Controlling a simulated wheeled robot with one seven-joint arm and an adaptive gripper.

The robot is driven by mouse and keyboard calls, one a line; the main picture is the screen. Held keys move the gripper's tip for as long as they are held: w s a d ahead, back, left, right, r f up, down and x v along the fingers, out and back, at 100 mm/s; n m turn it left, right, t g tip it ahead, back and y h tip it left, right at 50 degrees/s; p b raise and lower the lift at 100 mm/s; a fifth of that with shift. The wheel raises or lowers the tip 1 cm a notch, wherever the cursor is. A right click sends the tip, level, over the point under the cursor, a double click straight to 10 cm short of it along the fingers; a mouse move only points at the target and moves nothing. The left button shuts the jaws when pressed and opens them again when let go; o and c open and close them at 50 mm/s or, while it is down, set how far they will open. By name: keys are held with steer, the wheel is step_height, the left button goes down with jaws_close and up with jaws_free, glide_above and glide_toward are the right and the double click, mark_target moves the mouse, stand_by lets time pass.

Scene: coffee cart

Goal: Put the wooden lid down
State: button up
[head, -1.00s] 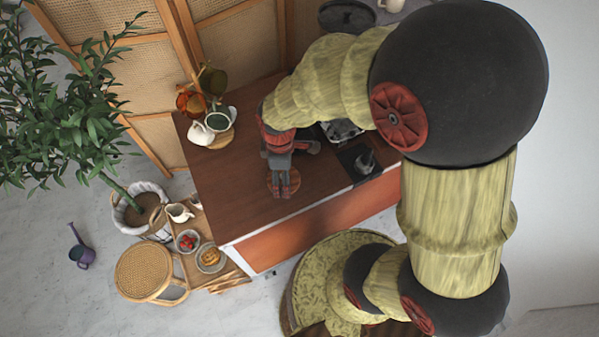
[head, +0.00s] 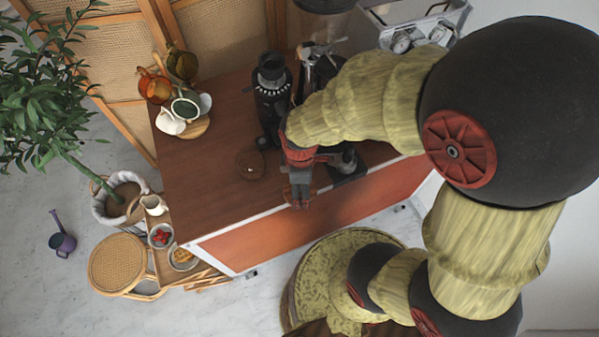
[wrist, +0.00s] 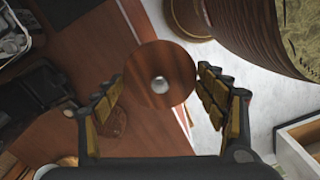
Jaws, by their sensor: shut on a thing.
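The wooden lid (wrist: 170,62) is a dark brown disc with a small metal knob in its middle. My gripper (wrist: 160,75) is shut on it, with one finger at each side of its rim, in the wrist view. In the head view my gripper (head: 301,205) is over the front edge of the cart's brown top (head: 215,165). Only a bit of the lid shows beside the fingers there. A second round wooden piece (head: 250,165) with a pale spot in its middle lies on the top, left of my gripper.
A black grinder (head: 272,90) stands behind my gripper. Several cups and pitchers (head: 172,122) stand at the back left. A black pad (head: 347,172) lies to the right. The left front of the top is clear. A low stand with bowls (head: 162,237) is beside the cart.

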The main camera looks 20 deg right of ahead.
steer(key=w+f, duration=0.1)
steer(key=w, duration=0.1)
steer(key=w+d+f, duration=0.1)
steer(key=w+f, duration=0.1)
steer(key=w, duration=0.1)
steer(key=shift+w+d, duration=0.35)
steer(key=shift+d, duration=0.05)
steer(key=w+f, duration=0.2)
steer(key=w+d+f+b, duration=0.1)
steer(key=w+f, duration=0.1)
steer(key=f, duration=0.1)
steer(key=shift+w+d+f, duration=0.1)
steer(key=shift+w+f, duration=0.05)
steer(key=shift+w, duration=0.15)
steer(key=shift+w+f, duration=0.15)
steer(key=shift+f, duration=1.6)
steer(key=shift+b, duration=0.3)
steer(key=shift+f, duration=0.15)
steer(key=o, duration=1.1)
steer(key=shift+o, duration=0.2)
